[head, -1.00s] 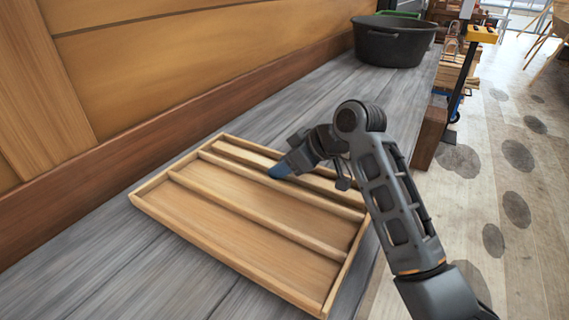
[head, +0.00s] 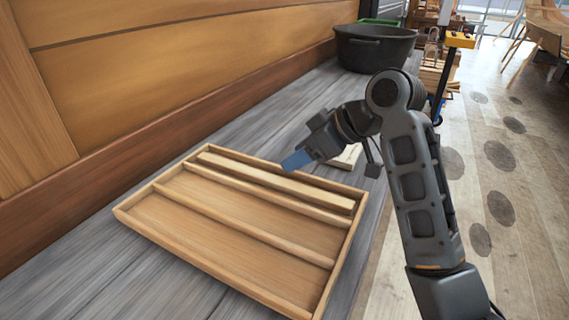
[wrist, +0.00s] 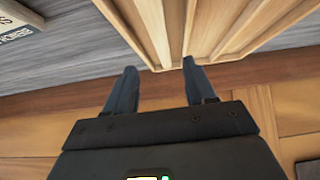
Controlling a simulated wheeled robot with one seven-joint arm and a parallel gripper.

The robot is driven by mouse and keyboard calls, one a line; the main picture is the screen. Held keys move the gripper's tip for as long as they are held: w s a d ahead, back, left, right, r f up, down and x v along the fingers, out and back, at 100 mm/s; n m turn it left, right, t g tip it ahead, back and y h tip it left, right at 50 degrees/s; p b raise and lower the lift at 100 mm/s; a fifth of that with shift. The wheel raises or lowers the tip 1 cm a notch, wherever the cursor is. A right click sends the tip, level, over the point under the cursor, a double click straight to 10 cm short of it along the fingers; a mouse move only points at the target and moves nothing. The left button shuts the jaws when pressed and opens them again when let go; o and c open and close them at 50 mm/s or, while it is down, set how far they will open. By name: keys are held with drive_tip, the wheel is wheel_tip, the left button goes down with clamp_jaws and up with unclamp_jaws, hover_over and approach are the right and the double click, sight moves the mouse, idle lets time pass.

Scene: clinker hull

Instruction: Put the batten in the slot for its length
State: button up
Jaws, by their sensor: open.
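The tray (head: 145,222) is a light wooden frame on the grey bench, with two long dividers making three slots of differing width. The batten (head: 275,182) is a pale wooden strip lying lengthwise along the far slot, beside the far divider. I cannot tell whether it is fully down. My gripper (head: 292,161) is open, its blue fingertips above the tray's far wall, apart from the batten. In the wrist view my gripper's two fingers (wrist: 160,68) are spread with nothing between them, and the tray (wrist: 206,32) shows above them.
A dark tub (head: 372,47) stands far along the bench. A pale card with lettering (wrist: 22,18) lies on the bench beyond the tray, partly hidden by my arm in the head view. A wooden plank wall (head: 180,60) borders the bench on the left.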

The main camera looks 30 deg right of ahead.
drive_tip(key=shift+v, duration=1.05)
